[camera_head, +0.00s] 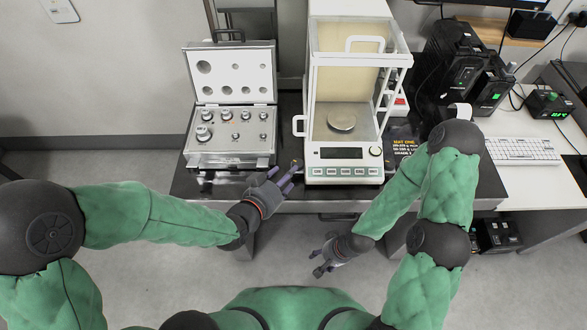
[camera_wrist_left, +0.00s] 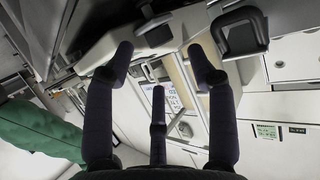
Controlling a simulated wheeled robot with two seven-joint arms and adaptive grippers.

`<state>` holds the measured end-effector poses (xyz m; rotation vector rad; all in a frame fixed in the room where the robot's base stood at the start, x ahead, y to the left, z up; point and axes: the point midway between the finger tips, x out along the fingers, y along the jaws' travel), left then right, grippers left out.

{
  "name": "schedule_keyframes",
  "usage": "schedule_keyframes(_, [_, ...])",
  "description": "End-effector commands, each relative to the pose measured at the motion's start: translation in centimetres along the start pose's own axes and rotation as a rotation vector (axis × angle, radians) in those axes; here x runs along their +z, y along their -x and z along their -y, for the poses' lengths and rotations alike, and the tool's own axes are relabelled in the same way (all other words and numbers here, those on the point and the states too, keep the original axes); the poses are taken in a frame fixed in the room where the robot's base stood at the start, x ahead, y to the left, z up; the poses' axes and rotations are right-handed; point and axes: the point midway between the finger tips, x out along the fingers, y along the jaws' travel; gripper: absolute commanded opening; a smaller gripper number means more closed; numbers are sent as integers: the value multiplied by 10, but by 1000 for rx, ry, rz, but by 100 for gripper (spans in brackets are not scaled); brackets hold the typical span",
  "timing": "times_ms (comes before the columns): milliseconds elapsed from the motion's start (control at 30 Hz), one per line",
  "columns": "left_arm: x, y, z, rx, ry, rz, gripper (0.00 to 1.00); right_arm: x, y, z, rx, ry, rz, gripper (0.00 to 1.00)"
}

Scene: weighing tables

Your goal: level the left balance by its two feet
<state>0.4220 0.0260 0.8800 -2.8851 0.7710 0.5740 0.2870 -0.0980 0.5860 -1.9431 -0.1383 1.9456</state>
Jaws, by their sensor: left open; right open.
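The white balance (camera_head: 344,172) with its glass draft shield stands on the dark table, a round pan (camera_head: 341,121) inside and a display with several buttons on its front. My left gripper (camera_head: 294,170) is open, its fingers pointing at the balance's front left corner, where a small brass-coloured part (camera_head: 296,162) shows at the fingertips. I cannot tell whether they touch. In the left wrist view my left gripper's dark fingers (camera_wrist_left: 160,70) are spread with nothing between them. My right gripper (camera_head: 320,265) is open and empty, low in front of the table. The balance's other foot is not clearly visible.
An open case of weights (camera_head: 232,158) stands left of the balance. A black card with yellow print (camera_head: 404,146) lies to its right. A keyboard (camera_head: 522,151) and black devices (camera_head: 462,60) are on the white desk at right. The floor before the table is clear.

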Motion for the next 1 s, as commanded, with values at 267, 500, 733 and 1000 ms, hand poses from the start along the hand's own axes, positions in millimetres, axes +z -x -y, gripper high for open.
schedule_keyframes(267, [2,-43,-1,2,-1,0,56,0,-15,-5,0,0,0,56])
schedule_keyframes(500, [0,-57,0,0,0,0,56,-1,-18,-6,0,0,0,56])
schedule_keyframes(733, [0,-57,0,0,0,0,56,-1,-18,-6,0,0,0,56])
schedule_keyframes(1000, [-1,-57,0,0,0,-1,0,-1,-18,-6,0,0,0,56])
